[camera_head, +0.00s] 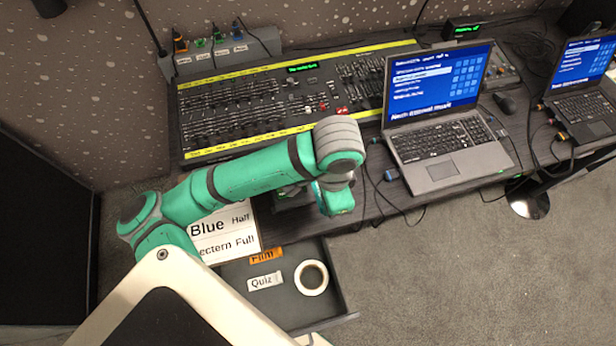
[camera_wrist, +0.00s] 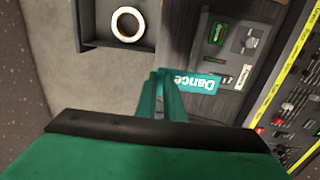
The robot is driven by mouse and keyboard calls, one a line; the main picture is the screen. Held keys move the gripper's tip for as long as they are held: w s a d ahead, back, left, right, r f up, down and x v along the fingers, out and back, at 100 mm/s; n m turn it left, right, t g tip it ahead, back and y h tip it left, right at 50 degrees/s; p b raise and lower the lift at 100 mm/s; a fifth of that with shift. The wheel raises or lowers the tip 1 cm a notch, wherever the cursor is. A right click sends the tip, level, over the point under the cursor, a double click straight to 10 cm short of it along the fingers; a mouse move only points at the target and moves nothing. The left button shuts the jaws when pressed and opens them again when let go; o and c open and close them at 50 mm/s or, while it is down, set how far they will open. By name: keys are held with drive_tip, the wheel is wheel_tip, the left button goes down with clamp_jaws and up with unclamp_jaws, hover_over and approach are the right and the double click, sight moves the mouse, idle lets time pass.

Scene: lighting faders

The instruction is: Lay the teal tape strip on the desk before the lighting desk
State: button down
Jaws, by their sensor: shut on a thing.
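The teal tape strip (camera_wrist: 195,82), lettered "Dance", shows in the wrist view, reaching right from my fingertips over the desk's dark front edge. My gripper (camera_wrist: 163,78) is shut on its left end. Whether the strip touches the desk top cannot be told. In the head view my gripper (camera_head: 336,198) is over the desk's front edge, left of the near laptop, and the strip cannot be made out. The lighting desk (camera_head: 250,105), a long fader console with yellow strips, stands behind my arm. The dark desk (camera_head: 375,195) shows bare beside my gripper.
An open drawer (camera_head: 345,290) below the desk holds a white tape roll (camera_head: 311,278), an orange "Film" strip (camera_head: 266,255) and a white "Quiz" strip (camera_head: 265,281). A lettered board (camera_head: 225,235) lies left of it. A laptop (camera_head: 445,140) and cables stand close on the right.

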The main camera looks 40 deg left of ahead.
drive_tip(key=w+f, duration=0.3)
drive_tip(key=w, duration=0.1)
drive_tip(key=w+f, duration=0.3)
drive_tip(key=w, duration=0.1)
drive_tip(key=w+f, duration=0.2)
drive_tip(key=w, duration=0.3)
drive_tip(key=shift+f, duration=0.4)
drive_tip(key=shift+w+f, duration=0.45)
drive_tip(key=shift+f, duration=0.15)
drive_tip(key=shift+w+f, duration=0.1)
drive_tip(key=shift+f, duration=1.45)
drive_tip(key=shift+f, duration=0.1)
drive_tip(key=c, duration=1.9)
unclamp_jaws()
drive_tip(key=shift+o, duration=0.2)
